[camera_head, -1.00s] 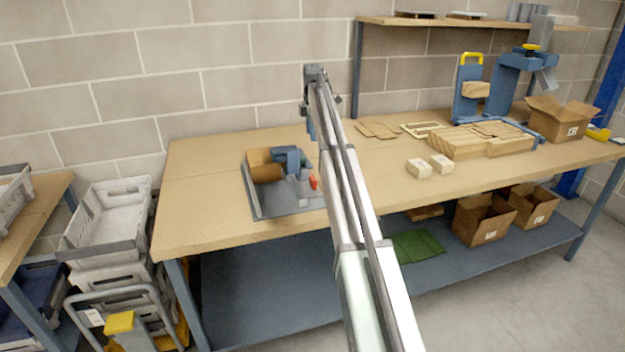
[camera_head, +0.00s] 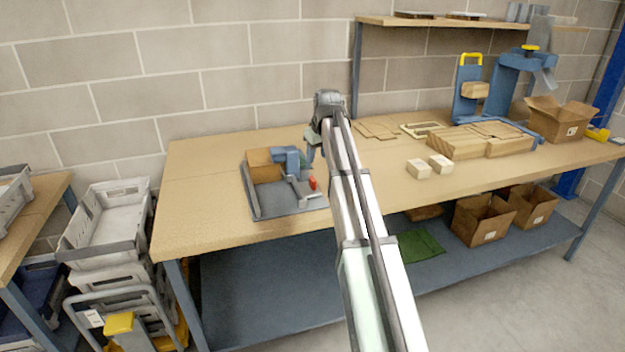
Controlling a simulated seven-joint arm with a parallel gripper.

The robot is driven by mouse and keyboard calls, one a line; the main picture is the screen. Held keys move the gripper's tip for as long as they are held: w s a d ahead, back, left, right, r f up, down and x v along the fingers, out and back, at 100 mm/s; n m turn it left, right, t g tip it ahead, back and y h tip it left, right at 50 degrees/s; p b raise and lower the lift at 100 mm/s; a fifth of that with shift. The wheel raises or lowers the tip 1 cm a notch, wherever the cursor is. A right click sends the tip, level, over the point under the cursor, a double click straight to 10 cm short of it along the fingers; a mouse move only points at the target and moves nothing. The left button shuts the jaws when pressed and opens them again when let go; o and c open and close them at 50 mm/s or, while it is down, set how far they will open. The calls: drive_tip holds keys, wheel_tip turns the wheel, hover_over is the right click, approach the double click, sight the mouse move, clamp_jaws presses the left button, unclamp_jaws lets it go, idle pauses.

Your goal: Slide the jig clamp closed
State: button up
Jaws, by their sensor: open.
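The jig (camera_head: 262,202) is a grey tray-like fixture on the left half of the workbench. A wooden block (camera_head: 262,167) stands at its back. The blue clamp (camera_head: 290,160) sits beside the block, with grey rails running toward the front. A small red piece (camera_head: 312,183) shows at the jig's right side. My gripper (camera_head: 310,158) points down just right of the blue clamp, partly hidden by my arm. It is open. I cannot tell whether it touches the clamp.
Two small wooden blocks (camera_head: 430,166) and a stack of boards (camera_head: 480,140) lie on the workbench (camera_head: 200,222) to the right. A blue press (camera_head: 508,80) and a cardboard box (camera_head: 560,118) stand beyond. The bench left of the jig is clear.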

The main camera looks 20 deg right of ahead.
sight(312, 178)
drive_tip(key=w+f+m, duration=0.1)
drive_tip(key=f, duration=0.3)
drive_tip(key=w+f+m, duration=0.1)
drive_tip(key=w+f, duration=0.1)
drive_tip(key=f, duration=0.2)
drive_tip(key=w+f, duration=0.2)
drive_tip(key=f, duration=0.2)
drive_tip(key=shift+w+f+m, duration=0.25)
drive_tip(key=shift+f+m, duration=0.05)
drive_tip(key=shift+m, duration=0.1)
drive_tip(key=shift+c, duration=0.3)
clamp_jaws()
